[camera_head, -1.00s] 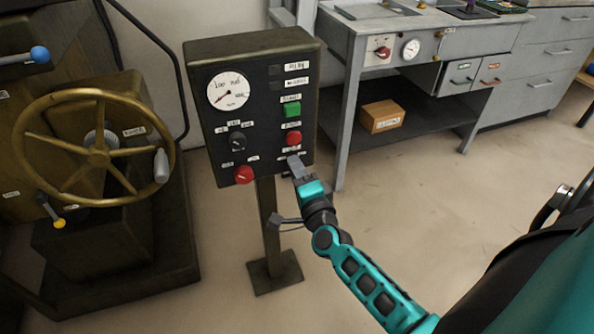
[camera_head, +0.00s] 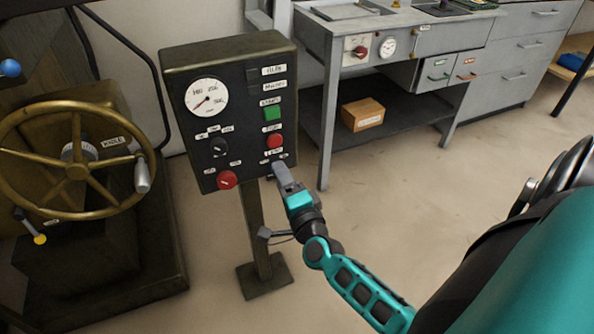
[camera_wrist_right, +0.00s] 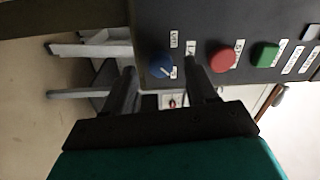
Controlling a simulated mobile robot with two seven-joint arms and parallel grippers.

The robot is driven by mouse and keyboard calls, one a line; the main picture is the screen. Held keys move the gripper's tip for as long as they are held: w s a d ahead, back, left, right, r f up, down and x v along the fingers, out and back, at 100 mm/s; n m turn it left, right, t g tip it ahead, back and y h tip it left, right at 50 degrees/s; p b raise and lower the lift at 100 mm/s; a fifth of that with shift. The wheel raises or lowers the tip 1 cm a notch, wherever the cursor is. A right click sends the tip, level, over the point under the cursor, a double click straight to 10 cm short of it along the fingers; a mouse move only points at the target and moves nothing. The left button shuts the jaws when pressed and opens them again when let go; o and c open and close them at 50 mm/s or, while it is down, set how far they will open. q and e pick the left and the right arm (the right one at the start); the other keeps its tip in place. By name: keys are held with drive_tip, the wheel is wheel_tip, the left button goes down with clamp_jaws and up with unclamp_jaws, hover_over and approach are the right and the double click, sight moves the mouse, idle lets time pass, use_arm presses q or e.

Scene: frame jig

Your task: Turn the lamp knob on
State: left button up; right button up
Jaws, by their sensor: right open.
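A blue knob (camera_wrist_right: 160,66) with a pale pointer line sits on the dark control panel, near its edge, in the right wrist view. In the head view this knob is hidden behind my right gripper (camera_head: 280,170), at the lower right of the control panel (camera_head: 185,135). In the right wrist view the gripper (camera_wrist_right: 162,72) is open, with one finger on each side of the blue knob in the picture. I cannot tell whether the fingers touch it. My left gripper is not in view.
The panel also carries a gauge (camera_head: 206,97), a green button (camera_head: 272,113), a red button (camera_head: 275,141), a black knob (camera_head: 218,147) and a red knob (camera_head: 227,180). A brass handwheel (camera_head: 75,160) stands at left. A grey bench (camera_head: 320,110) with a cardboard box (camera_head: 362,114) is behind.

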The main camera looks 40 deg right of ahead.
use_arm(q)
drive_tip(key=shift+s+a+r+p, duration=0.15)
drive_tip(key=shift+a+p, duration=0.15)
drive_tip(key=shift+p, duration=0.25)
use_arm(e)
drive_tip(key=v, duration=1)
drive_tip(key=shift+s, duration=0.35)
drive_tip(key=s+a+f+n+g+y, duration=0.2)
drive_tip(key=a+n+g+y, duration=0.3)
drive_tip(key=n, duration=0.6)
drive_tip(key=s+a+f+n+g+y, duration=0.2)
drive_tip(key=a+n, duration=0.6)
drive_tip(key=n, duration=0.3)
use_arm(q)
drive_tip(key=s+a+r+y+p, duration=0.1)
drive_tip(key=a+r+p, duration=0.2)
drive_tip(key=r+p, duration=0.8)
drive_tip(key=p, duration=0.5)
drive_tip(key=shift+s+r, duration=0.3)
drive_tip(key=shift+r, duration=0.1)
use_arm(e)
drive_tip(key=s+d+r, duration=0.1)
drive_tip(key=d+r, duration=0.2)
drive_tip(key=r, duration=0.9)
drive_tip(key=shift+s+d+h, duration=0.2)
drive_tip(key=shift+d+h, duration=0.05)
drive_tip(key=shift+h, duration=0.05)
